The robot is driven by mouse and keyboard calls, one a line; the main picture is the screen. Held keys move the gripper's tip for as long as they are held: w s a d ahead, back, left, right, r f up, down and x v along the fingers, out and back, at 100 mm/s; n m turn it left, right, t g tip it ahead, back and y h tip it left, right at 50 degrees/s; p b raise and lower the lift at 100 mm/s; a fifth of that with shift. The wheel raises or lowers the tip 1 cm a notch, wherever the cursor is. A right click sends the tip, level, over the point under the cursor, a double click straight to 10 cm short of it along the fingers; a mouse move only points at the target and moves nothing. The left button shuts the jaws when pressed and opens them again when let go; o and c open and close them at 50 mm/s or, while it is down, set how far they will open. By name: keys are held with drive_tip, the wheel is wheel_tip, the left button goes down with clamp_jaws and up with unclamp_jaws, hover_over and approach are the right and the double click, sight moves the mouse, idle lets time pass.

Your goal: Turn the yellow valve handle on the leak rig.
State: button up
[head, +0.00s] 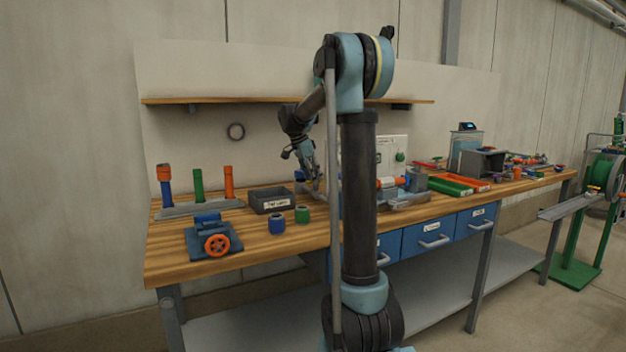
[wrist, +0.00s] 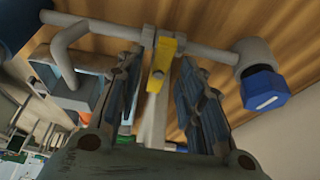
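The yellow valve handle (wrist: 162,58) shows in the wrist view, hanging from a grey pipe (wrist: 110,30) with a blue cap (wrist: 264,88) at its right end. My gripper (wrist: 166,82) is open, with one finger on each side of the handle in the picture. I cannot tell whether either finger touches it. The yellow handle is not distinguishable there, and my arm hides part of the rig.
The wooden workbench (head: 185,262) carries a dark box (head: 272,200), a blue vise-like unit with an orange handwheel (head: 217,245), a blue cylinder (head: 277,222) and a green cylinder (head: 302,214). Coloured posts stand at the left. Red and green trays (head: 450,186) lie right of my arm.

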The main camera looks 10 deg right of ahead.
drive_tip(key=shift+f, duration=0.15)
drive_tip(key=shift+c, duration=0.2)
clamp_jaws()
